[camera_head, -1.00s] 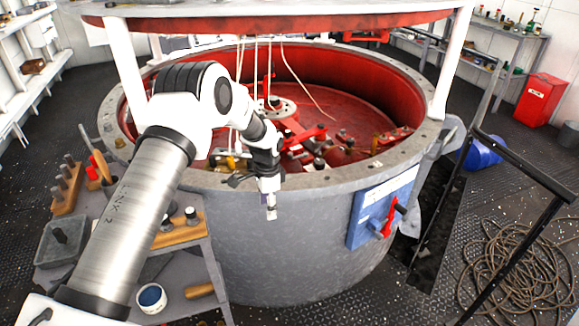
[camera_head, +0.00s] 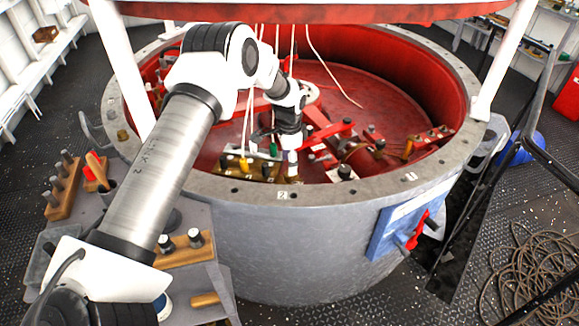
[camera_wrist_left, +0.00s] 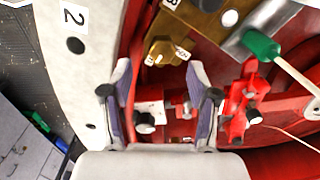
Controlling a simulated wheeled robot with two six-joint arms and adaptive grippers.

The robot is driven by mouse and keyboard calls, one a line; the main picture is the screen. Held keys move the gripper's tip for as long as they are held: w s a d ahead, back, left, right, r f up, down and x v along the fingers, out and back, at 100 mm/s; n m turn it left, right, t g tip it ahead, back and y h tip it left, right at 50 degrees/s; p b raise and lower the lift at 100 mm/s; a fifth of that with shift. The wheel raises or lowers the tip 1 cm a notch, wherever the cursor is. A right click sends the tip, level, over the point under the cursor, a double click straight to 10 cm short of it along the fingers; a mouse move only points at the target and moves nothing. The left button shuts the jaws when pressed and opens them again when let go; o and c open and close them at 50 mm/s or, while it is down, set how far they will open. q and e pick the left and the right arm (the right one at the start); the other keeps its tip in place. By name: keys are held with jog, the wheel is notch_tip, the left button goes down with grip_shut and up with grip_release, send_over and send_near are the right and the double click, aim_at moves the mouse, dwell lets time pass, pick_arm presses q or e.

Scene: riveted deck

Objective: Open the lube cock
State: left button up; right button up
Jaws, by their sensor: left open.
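My left gripper (camera_head: 291,160) is open and points down inside the big drum, just behind its near rim. In the left wrist view its two fingers (camera_wrist_left: 158,72) stand apart with nothing gripped. Between and below them show a small pale-faced fitting with a dark-tipped round pin (camera_wrist_left: 145,121) and a red and silver part (camera_wrist_left: 185,108). A brass fitting with small number labels (camera_wrist_left: 166,52) lies just beyond the fingertips. No readable label names the lube cock, so I cannot tell which fitting it is. My right gripper is not in view.
The grey drum rim (camera_head: 340,190) runs close beside the gripper. A green-capped part (camera_wrist_left: 262,44) and red machinery (camera_wrist_left: 243,102) stand nearby. Pale cords (camera_head: 293,50) hang into the drum. A blue panel (camera_head: 385,232) with a red handle (camera_head: 419,229) is on the drum's outside.

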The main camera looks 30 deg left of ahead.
pick_arm(q)
jog(key=f, duration=0.5)
jog(key=shift+w+a+p, duration=0.15)
jog(key=shift+a+p, duration=0.05)
jog(key=shift+p, duration=0.15)
jog(key=shift+w+a+f, duration=0.1)
jog(key=shift+f, duration=0.15)
jog(key=shift+r, duration=0.2)
jog(key=shift+s+d+r, duration=0.1)
jog(key=shift+s+d, duration=0.1)
jog(key=shift+s, duration=0.05)
jog(key=c, duration=0.4)
grip_shut()
